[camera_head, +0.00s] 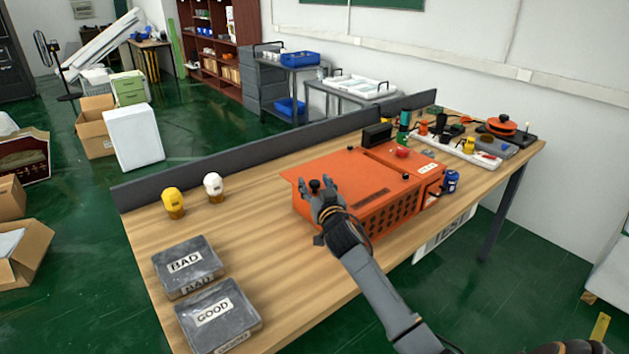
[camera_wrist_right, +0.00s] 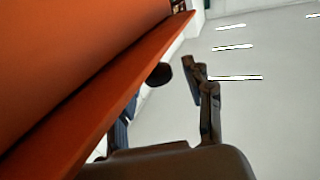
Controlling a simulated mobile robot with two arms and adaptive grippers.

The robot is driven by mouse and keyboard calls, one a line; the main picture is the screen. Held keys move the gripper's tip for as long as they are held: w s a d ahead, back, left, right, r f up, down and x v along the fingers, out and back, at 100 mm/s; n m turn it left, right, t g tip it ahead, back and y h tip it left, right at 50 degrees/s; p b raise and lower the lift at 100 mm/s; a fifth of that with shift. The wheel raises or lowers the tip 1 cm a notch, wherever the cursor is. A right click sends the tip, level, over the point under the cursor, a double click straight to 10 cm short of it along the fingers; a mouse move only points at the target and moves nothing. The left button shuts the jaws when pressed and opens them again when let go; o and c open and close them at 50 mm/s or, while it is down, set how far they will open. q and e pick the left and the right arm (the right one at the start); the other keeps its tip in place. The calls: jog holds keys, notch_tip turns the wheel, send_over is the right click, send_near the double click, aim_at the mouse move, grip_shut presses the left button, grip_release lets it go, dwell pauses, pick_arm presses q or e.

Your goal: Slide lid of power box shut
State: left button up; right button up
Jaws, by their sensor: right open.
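The orange power box (camera_head: 385,207) stands on the wooden table. Its flat orange lid (camera_head: 345,180) lies on top and sticks out past the box's left end. A black knob (camera_head: 315,185) stands near that end of the lid. My right gripper (camera_head: 318,188) is open at this left end, with its fingers around or close beside the knob; contact cannot be told. In the right wrist view the lid edge (camera_wrist_right: 110,105) fills the left side, and the dark knob (camera_wrist_right: 159,75) shows between the open fingers. My left gripper is not in view.
Grey boxes marked BAD (camera_head: 187,266) and GOOD (camera_head: 217,315) sit at the table's front left. A yellow bulb (camera_head: 173,203) and a white bulb (camera_head: 213,187) stand behind them. Tools and a power strip (camera_head: 450,148) crowd the right end. A dark rail (camera_head: 250,157) edges the back.

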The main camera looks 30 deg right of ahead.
aim_at(324, 187)
jog(key=shift+w+d, duration=0.2)
jog(key=shift+w, duration=0.3)
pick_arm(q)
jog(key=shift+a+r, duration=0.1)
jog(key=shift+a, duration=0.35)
pick_arm(e)
grip_shut()
jog(key=d, duration=0.3)
jog(key=shift+w+d, duration=0.25)
jog(key=shift+d, duration=0.4)
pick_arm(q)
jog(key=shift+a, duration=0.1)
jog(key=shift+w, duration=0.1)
